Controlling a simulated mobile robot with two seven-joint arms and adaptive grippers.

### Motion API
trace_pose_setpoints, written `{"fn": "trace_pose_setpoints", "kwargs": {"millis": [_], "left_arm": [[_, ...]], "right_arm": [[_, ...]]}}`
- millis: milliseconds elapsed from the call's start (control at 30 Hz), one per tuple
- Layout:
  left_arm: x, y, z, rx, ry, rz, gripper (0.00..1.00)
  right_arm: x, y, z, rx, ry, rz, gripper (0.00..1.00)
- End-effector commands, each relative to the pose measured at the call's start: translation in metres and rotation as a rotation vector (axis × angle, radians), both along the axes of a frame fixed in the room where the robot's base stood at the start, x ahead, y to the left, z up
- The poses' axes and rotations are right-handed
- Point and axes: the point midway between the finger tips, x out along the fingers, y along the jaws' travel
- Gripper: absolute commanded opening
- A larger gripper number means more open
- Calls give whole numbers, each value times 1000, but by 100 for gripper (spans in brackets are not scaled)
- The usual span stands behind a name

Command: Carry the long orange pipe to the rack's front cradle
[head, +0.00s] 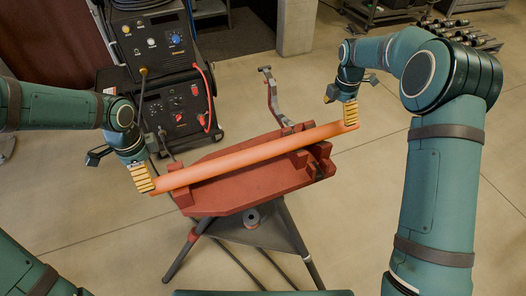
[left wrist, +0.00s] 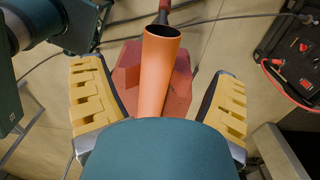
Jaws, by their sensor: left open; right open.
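The long orange pipe (head: 245,158) lies slantwise across a red stand (head: 250,193), its right end farther back. It appears to rest between red blocks on the stand. My left gripper (head: 142,178) is at the pipe's left end. In the left wrist view the pipe's hollow end (left wrist: 158,70) lies between the two open yellow fingers of my left gripper (left wrist: 158,105), with gaps on both sides. My right gripper (head: 349,113) is open at the pipe's right end; its far finger is partly hidden. I cannot tell which part is the rack's front cradle.
A welding machine (head: 168,75) with red cables stands behind the stand at the left. A metal bracket (head: 272,95) rises from the stand's back. A low rack with dark cylinders (head: 462,33) is at the back right. Cables run over the floor. The floor right of the stand is clear.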

Motion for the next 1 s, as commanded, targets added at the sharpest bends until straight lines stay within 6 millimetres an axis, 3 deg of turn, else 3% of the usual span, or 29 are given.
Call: {"fn": "trace_pose_setpoints", "kwargs": {"millis": [200, 400, 600, 933, 967, 1000], "left_arm": [[-1, -1, -40, -2, 3, -1, 87], [0, -1, -68, 0, 1, -1, 87], [0, 0, -80, 0, 0, 0, 87], [0, 0, -82, 0, -1, 0, 87], [0, 0, -82, 0, -1, 0, 79], [0, 0, -82, 0, -1, 0, 65]], "right_arm": [[-1, 0, -41, -1, 4, 1, 87], [0, 0, -67, 0, 1, 1, 87], [0, 0, -80, 0, -1, 0, 87], [0, 0, -82, 0, -1, 0, 87], [0, 0, -82, 0, -1, 0, 79], [0, 0, -82, 0, -1, 1, 65]]}}
